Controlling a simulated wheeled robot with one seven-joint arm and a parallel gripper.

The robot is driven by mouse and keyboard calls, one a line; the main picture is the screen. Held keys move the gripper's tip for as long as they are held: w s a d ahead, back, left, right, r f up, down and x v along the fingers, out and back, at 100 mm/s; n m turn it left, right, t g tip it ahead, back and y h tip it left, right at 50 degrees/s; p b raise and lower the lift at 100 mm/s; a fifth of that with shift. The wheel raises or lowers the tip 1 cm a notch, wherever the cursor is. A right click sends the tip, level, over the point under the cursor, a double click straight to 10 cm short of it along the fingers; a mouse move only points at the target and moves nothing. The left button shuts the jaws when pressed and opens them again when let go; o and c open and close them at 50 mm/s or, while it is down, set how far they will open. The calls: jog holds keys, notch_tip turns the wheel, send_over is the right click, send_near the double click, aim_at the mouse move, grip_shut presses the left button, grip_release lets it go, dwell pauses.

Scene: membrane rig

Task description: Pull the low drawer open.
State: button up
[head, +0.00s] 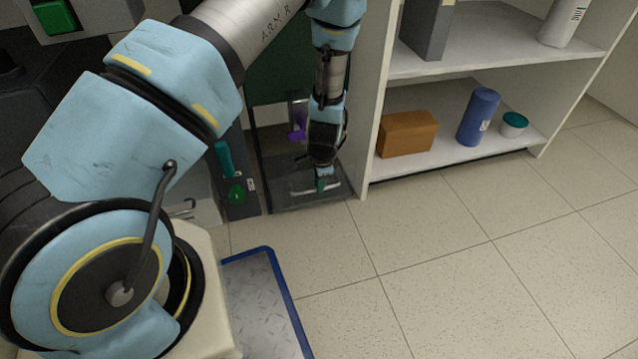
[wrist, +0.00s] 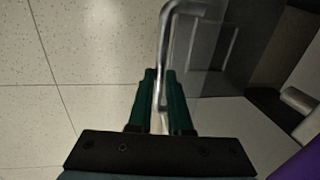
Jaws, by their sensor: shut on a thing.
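The low drawer (head: 285,192) is a dark grey front near the floor, left of the white shelf unit in the head view. Its pale bar handle (head: 332,188) runs across the front. In the wrist view the handle (wrist: 166,40) is a bent silver bar, with the grey drawer front (wrist: 212,55) to its right. My gripper (head: 321,184) reaches down to the handle. In the wrist view its green fingers (wrist: 162,95) are shut on the bar, one on each side. My arm hides part of the drawer, and I cannot tell how far it is open.
A purple item (head: 297,124) is behind my arm. The white shelf unit (head: 363,150) stands close on the right, holding a brown box (head: 407,134), a blue cylinder (head: 478,116) and a teal-lidded tub (head: 514,125). A blue-edged metal plate (head: 262,300) lies in front. Tiled floor (head: 450,260) is clear at right.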

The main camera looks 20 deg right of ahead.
grip_shut()
dwell(0.8)
jog(key=s+a+p, duration=0.2)
jog(key=s+p, duration=0.5)
jog(key=s, duration=1.4)
jog(key=shift+s+a+p, duration=0.35)
jog(key=shift+a, duration=0.05)
jog(key=o, duration=0.6)
grip_release()
